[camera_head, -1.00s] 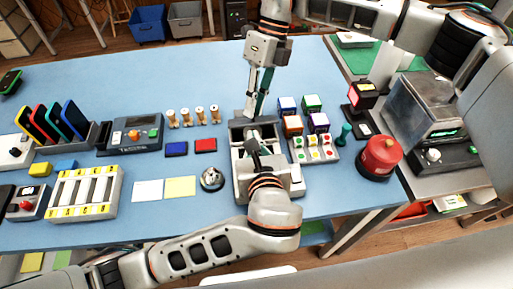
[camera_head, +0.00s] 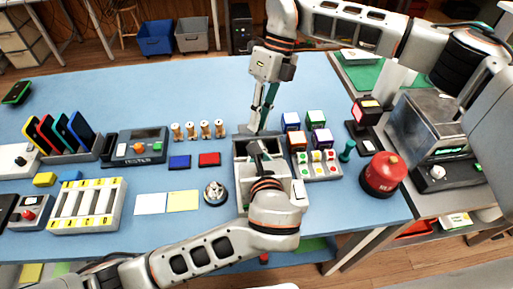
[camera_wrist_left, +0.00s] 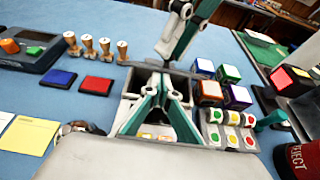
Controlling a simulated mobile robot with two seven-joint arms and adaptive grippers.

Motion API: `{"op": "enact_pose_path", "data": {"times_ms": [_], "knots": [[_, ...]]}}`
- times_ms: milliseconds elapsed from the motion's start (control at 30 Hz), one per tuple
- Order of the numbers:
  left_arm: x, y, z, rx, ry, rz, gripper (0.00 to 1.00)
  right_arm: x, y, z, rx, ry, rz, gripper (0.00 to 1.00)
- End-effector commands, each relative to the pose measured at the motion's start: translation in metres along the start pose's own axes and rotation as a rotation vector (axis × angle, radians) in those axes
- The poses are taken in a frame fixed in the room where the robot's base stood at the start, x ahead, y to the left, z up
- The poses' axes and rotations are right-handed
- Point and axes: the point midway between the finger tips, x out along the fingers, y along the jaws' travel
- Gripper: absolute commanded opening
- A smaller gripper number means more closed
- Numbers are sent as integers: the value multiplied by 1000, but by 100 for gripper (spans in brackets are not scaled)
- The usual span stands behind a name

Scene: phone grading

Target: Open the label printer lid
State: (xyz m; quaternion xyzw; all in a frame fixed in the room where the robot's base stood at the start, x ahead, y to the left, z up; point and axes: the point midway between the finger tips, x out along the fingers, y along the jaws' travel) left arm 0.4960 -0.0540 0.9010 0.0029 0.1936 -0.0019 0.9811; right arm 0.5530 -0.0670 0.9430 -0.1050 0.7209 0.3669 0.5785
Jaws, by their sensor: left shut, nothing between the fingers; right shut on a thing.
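The label printer is a grey box (camera_head: 243,178) at the middle of the table. Its top is open and its dark inside shows, also in the left wrist view (camera_wrist_left: 131,86). A grey lid edge (camera_head: 242,133) stands at the back of the box; how far it is tilted is hard to tell. My right gripper (camera_head: 258,128) reaches down from behind, its fingers shut on what seems to be that lid; the contact is partly hidden. My left gripper (camera_head: 255,149) comes from the front, shut and empty over the opening. Its teal fingers (camera_wrist_left: 166,82) meet there.
Coloured cubes (camera_head: 317,141) and a tray of coloured buttons (camera_head: 333,163) stand close on the right, with a red reject bin (camera_head: 382,174) beyond. A silver bell (camera_head: 215,192), sticky notes (camera_head: 182,203) and ink pads (camera_head: 209,159) lie to the left. The table behind is clear.

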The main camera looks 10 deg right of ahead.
Motion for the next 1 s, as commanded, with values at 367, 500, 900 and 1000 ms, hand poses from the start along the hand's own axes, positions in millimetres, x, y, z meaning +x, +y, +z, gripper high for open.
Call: {"op": "enact_pose_path", "data": {"times_ms": [367,500,900,1000], "knots": [[0,1,12,-11,-21,3,0,5,2,-3,-1,14,5,31],[0,1,10,-10,-18,2,0,-3,1,-2,1,11,3,31],[0,1,8,-7,-14,3,0,-78,1,0,1,8,1,31],[0,1,8,-7,-14,3,0,-94,1,0,1,9,2,31]]}}
